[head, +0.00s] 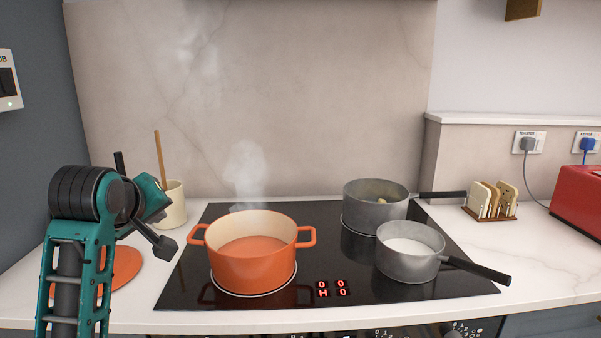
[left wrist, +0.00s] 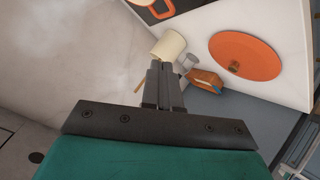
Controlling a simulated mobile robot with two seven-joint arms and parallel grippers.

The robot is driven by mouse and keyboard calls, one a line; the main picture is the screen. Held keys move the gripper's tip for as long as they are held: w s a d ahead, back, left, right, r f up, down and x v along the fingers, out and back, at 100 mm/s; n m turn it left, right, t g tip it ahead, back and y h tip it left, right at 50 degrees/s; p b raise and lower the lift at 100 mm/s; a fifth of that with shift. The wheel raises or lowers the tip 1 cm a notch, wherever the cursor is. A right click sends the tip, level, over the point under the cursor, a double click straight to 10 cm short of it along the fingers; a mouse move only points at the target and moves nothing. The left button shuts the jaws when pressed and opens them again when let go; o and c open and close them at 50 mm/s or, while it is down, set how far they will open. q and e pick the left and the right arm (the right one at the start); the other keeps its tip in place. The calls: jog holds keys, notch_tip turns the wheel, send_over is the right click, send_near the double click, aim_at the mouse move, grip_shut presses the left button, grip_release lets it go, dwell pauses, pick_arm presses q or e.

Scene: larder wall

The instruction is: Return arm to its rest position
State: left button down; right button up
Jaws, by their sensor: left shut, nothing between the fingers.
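My left gripper (head: 165,246) is raised over the left part of the worktop, left of the orange pot. Its fingers are together with nothing between them, and in the left wrist view the closed fingers (left wrist: 158,68) point towards the cream crock. The teal and black left arm stands upright at the left of the head view. My right gripper is in neither view.
An open, steaming orange pot (head: 252,266) and two grey saucepans, rear (head: 372,214) and front (head: 405,267), stand on the black hob (head: 330,262). An orange lid (head: 125,263) lies behind my arm. A cream crock (head: 176,211), toast rack (head: 490,212) and red toaster (head: 578,200) stand around.

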pick_arm(q)
jog(key=s+d+f+m+g, duration=0.1)
jog(key=s+f+m+g, duration=0.15)
jog(key=s+f, duration=0.6)
jog(key=s+d+f+m+g, duration=0.1)
jog(key=s+f+m+g, duration=0.3)
jog(key=f, duration=0.8)
jog(key=s+d+f+m, duration=0.1)
jog(key=s+f, duration=0.2)
jog(key=s, duration=0.4)
jog(key=s+d+f+m+g+h, duration=0.1)
jog(key=s+f, duration=0.2)
jog(key=s, duration=0.4)
jog(key=s+d+f+m, duration=0.1)
jog(key=s+f+m, duration=0.15)
jog(key=s, duration=0.35)
jog(key=w+d+f+t+h, duration=0.2)
jog(key=w+f+t, duration=0.4)
jog(key=f, duration=0.3)
jog(key=shift+w+d+f+t, duration=0.15)
jog(key=shift+w+t, duration=0.25)
jog(key=shift+t, duration=0.05)
